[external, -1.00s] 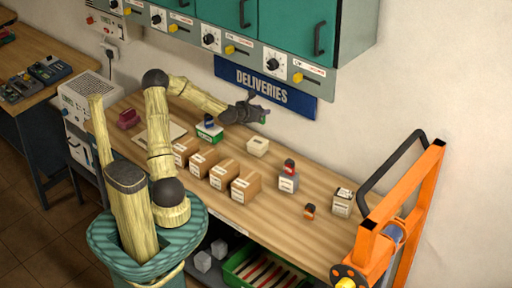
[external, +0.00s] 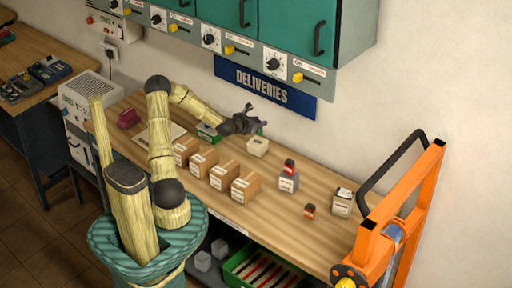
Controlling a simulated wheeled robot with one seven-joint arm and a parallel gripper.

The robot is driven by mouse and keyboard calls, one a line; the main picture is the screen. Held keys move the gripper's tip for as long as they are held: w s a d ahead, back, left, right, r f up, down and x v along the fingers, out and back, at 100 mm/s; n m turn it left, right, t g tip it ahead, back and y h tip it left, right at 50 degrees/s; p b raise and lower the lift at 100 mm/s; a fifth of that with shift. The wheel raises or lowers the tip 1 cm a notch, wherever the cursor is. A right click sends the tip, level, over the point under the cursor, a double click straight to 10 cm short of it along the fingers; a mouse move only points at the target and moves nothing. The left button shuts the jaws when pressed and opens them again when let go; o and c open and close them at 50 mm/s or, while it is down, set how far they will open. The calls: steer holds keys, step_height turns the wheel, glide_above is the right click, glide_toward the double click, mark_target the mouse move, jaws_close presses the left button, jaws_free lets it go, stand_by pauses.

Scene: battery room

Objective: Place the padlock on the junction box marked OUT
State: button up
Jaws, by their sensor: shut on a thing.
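My gripper (external: 257,122) is over the back of the wooden bench, below the DELIVERIES sign. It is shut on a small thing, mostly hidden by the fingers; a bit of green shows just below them. I cannot tell whether this is the padlock. A pale box (external: 258,147) stands below the gripper in the picture. A green-and-white box (external: 207,132) is partly behind my arm. A grey box (external: 288,183) bears a red-and-dark small thing (external: 289,167). Another pale box (external: 342,203) stands at the right. No OUT marking is readable.
Several brown cartons (external: 219,177) line the bench's front. A small orange-and-dark thing (external: 309,211) lies on the bench (external: 268,218). A maroon thing (external: 128,118) is at the left. An orange frame (external: 405,220) borders the right end. Teal cupboards (external: 285,28) hang above.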

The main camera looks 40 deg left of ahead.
steer(key=shift+f, duration=1.85)
steer(key=shift+f, duration=0.1)
steer(key=o, duration=1)
